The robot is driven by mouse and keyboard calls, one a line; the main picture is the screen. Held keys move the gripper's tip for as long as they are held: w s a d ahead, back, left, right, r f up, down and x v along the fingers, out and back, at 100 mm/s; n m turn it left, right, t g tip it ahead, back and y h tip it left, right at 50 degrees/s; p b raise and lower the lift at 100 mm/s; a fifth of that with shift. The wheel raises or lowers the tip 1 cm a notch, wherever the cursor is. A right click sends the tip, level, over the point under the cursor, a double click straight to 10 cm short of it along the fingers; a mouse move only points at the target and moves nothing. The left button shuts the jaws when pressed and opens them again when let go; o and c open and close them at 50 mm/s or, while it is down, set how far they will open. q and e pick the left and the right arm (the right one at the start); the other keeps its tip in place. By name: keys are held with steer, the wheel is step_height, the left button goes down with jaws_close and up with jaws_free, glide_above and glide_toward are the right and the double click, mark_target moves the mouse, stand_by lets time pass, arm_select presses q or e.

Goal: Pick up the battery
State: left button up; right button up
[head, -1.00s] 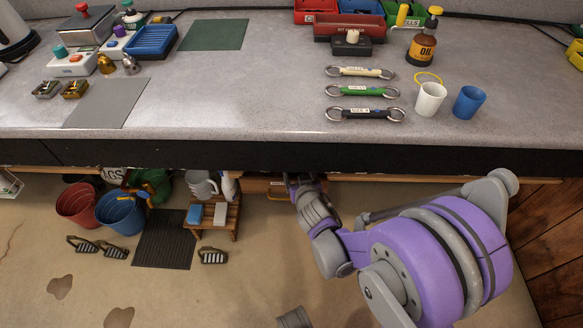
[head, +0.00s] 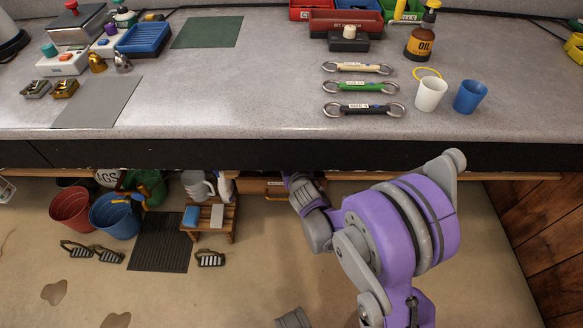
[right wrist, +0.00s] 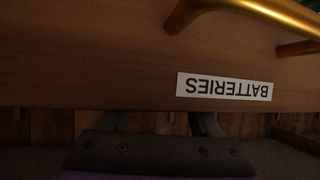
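No battery can be made out for sure. A wooden drawer front (right wrist: 90,60) with an upside-down BATTERIES label (right wrist: 224,87) and a brass handle (right wrist: 250,12) fills the upper right wrist view. My right gripper (right wrist: 160,122) is at the bottom of that view, its two fingers apart with nothing seen between them, facing the drawer front. In the head view a wooden drawer (head: 258,186) shows under the counter, beside my right forearm; the counter edge hides the gripper tips. My left gripper is not in view.
The grey counter (head: 270,95) overhangs my right arm. It holds labelled straps, a white cup (head: 430,94), a blue cup (head: 469,96) and an oil bottle (head: 422,38). Below are buckets, a wooden stool (head: 214,212) and a dark mat (head: 162,240). The floor in front is mostly clear.

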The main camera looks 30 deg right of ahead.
jaws_close()
